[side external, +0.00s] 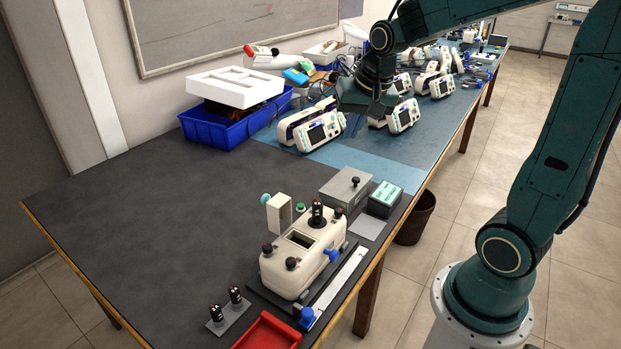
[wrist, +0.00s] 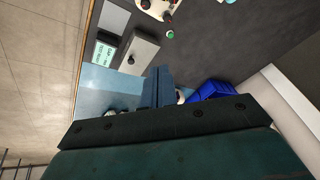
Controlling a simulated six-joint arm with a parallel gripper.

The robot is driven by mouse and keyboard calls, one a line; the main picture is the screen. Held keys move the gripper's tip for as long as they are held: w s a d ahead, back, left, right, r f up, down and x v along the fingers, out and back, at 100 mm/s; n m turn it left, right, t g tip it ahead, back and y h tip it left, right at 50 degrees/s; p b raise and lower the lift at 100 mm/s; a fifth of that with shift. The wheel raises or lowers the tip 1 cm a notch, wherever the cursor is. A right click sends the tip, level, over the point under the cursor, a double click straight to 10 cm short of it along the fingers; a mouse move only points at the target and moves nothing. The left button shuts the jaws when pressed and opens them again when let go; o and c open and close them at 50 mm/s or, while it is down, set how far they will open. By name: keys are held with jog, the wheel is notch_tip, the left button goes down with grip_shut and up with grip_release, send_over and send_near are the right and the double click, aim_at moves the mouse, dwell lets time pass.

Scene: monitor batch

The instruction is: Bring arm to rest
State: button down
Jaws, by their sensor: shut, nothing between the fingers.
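My arm reaches in from the right and bends down over the bench in the side external view. My gripper (side external: 367,104) hangs above the blue part of the bench, near the cream-coloured monitors. Its fingers are hard to make out there against the dark bench and devices. In the wrist view my gripper (wrist: 159,72) shows its two fingers together, shut and empty. A monitor (side external: 319,130) stands left of the gripper and another monitor (side external: 403,115) stands right of it. I cannot tell the exact gap between them and the gripper.
A blue bin (side external: 227,127) with a white foam insert (side external: 235,87) stands by the wall. A cream fixture (side external: 300,258), grey box (side external: 346,189), green-topped box (side external: 384,199) and red tray (side external: 269,331) are at the near end. The dark bench at left (side external: 150,205) is clear.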

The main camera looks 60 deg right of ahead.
jog(key=s+a+r+n, duration=0.1)
jog(key=s+a+n, duration=0.3)
jog(key=s, duration=0.3)
jog(key=s+a+r+n+t+y, duration=0.1)
jog(key=s+a+r+n, duration=0.1)
jog(key=s+a+n, duration=0.3)
jog(key=s+a, duration=0.2)
jog(key=s, duration=0.1)
jog(key=shift+s+r+t, duration=0.25)
jog(key=shift+r+t, duration=0.05)
